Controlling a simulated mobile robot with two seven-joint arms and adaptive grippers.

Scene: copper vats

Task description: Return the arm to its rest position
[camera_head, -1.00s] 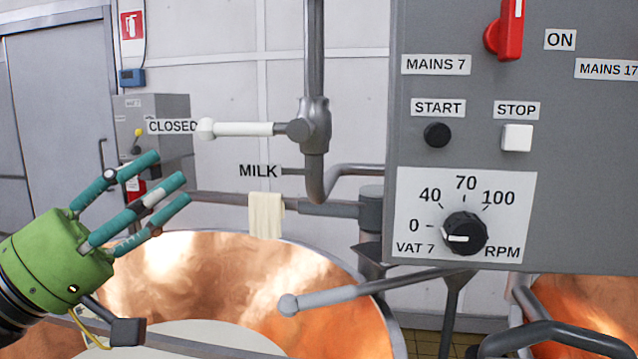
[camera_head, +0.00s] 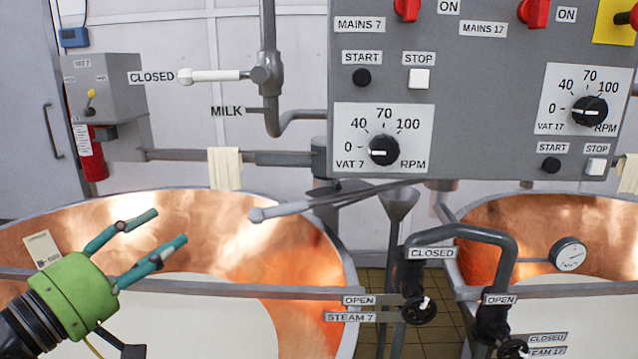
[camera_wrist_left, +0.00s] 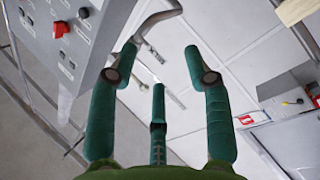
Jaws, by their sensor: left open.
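My left gripper (camera_head: 172,229) comes in from the lower left in the head view, a green body with teal fingers. It is open and empty, in front of the left copper vat (camera_head: 300,240), whose pale liquid (camera_head: 200,315) shows below. In the left wrist view its teal fingers (camera_wrist_left: 158,75) are spread apart with nothing between them. My right gripper is not in view.
A grey control panel (camera_head: 480,60) with knobs and switches hangs at upper right. A lever (camera_head: 310,203) reaches over the left vat. A steam pipe (camera_head: 460,232) stands between this vat and a second vat (camera_head: 490,215). A milk valve (camera_head: 268,78) is on the wall.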

